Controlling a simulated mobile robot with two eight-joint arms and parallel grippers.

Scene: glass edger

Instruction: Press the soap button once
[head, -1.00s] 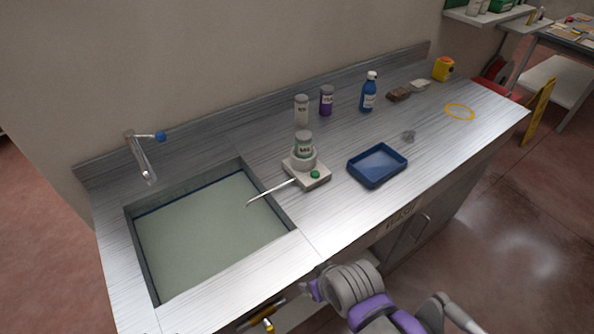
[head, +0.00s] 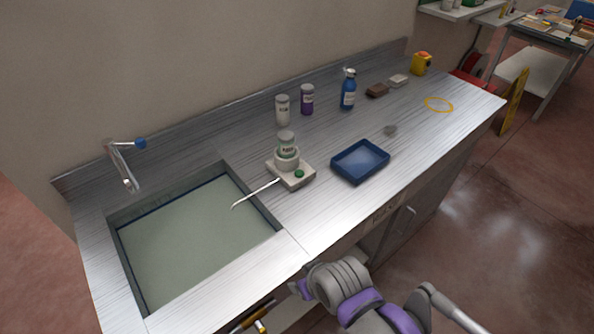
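A pale dispenser (head: 291,167) stands on the steel counter just right of the sink. It has a green button (head: 299,174) on the front of its base. A labelled jar (head: 286,145) sits on top of it. Its thin white spout (head: 256,193) reaches left over the sink edge. Nothing touches the button. Part of one of my arms, grey and purple, shows at the bottom edge below the counter front. Neither gripper's fingertips can be seen.
The sink (head: 195,240) with a tap (head: 122,165) is at left. A blue tray (head: 360,161) lies right of the dispenser. A white jar (head: 282,109), a purple jar (head: 307,99) and a blue pump bottle (head: 348,90) stand behind. The counter's front strip is clear.

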